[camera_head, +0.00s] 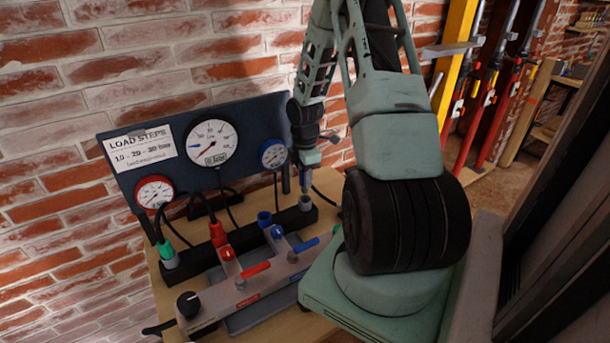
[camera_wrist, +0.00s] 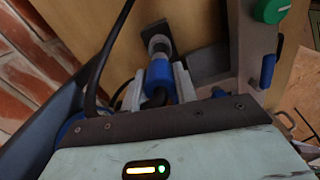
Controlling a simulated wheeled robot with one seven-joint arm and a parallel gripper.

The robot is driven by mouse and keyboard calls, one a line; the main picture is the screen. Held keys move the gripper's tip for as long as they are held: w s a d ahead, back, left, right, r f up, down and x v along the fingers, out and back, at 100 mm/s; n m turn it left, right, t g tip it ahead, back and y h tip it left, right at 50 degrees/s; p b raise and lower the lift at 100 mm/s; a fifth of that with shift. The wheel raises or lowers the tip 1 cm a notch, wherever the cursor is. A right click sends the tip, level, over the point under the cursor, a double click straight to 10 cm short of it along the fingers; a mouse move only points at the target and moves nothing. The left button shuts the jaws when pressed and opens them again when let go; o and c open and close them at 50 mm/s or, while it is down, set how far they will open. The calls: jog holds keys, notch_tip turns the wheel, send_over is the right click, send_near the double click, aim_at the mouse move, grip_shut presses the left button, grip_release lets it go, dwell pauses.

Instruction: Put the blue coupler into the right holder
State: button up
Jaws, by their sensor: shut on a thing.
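The blue coupler (camera_wrist: 158,75) is between my gripper's fingers (camera_wrist: 160,88) in the wrist view, with a grey round fitting at its far end. My gripper (camera_head: 307,183) is shut on it. In the head view my gripper points down over the right holder (camera_head: 305,203), at the right end of the black bar. The coupler looks in line with the holder; whether it touches or is inside cannot be told. The fingers hide much of the coupler in the head view.
A gauge board (camera_head: 125,180) stands behind the bar. A green coupler (camera_head: 166,250) and a red coupler (camera_head: 217,234) with black hoses are to the left. A blue ring-like fitting (camera_head: 264,218) is nearer. A grey manifold with red (camera_head: 253,270) and blue (camera_head: 305,245) levers lies in front.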

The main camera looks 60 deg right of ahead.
aim_at(305, 191)
jog(key=shift+f, duration=0.15)
jog(key=shift+f+b, duration=0.45)
jog(key=shift+f, duration=0.25)
jog(key=shift+f, duration=0.45)
dwell(1.1)
jog(key=shift+f, duration=0.2)
jog(key=shift+f, duration=0.1)
dwell(0.5)
jog(key=shift+f, duration=0.35)
jog(key=shift+f+b, duration=0.35)
jog(key=shift+f, duration=0.35)
jog(key=shift+f, duration=0.3)
dwell(0.7)
